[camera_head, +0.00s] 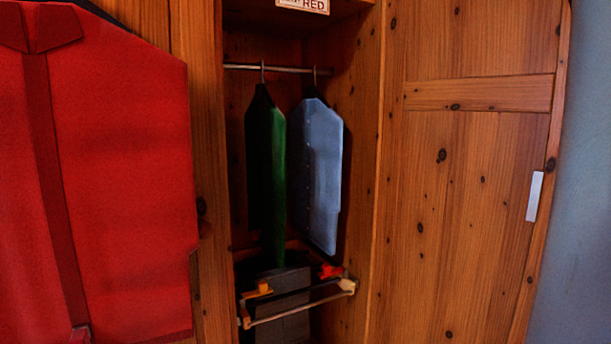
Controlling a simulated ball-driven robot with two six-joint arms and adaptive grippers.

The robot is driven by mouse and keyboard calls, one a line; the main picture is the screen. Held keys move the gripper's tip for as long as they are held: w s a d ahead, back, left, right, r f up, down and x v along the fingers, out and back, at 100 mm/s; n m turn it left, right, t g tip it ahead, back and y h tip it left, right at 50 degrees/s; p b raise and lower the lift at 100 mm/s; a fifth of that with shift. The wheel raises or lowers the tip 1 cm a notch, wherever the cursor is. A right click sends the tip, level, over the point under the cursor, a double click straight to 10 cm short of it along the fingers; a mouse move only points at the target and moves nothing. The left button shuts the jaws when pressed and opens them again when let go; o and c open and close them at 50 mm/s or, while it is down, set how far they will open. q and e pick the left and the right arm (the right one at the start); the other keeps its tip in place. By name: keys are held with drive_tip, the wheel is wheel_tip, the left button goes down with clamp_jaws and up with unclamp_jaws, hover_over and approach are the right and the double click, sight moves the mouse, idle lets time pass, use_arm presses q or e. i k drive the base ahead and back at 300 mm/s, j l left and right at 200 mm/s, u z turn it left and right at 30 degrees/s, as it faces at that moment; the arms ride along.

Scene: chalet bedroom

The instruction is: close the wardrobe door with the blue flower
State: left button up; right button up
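The wardrobe's wooden door (470,190) on the right stands open, showing its knotty boards, a cross rail and a pale handle (534,196) near its right edge. No blue flower shows on the part of this door in view. The wardrobe's open compartment (350,150) is left of it. Neither of my grippers is in view.
A dark green garment (272,185) and a light blue shirt (319,170) hang from the rail (290,69). A low rack (300,304) is below them. A red shirt (110,190) hangs at the left, close to the camera. A sign (303,5) partly reads "RED".

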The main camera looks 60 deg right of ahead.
sight(474, 95)
drive_tip(key=k+l+u, duration=0.1)
drive_tip(key=k+l, duration=0.6)
drive_tip(key=l, duration=0.25)
drive_tip(key=k+l+u, duration=0.15)
drive_tip(key=k+l, duration=0.55)
drive_tip(key=l, duration=0.15)
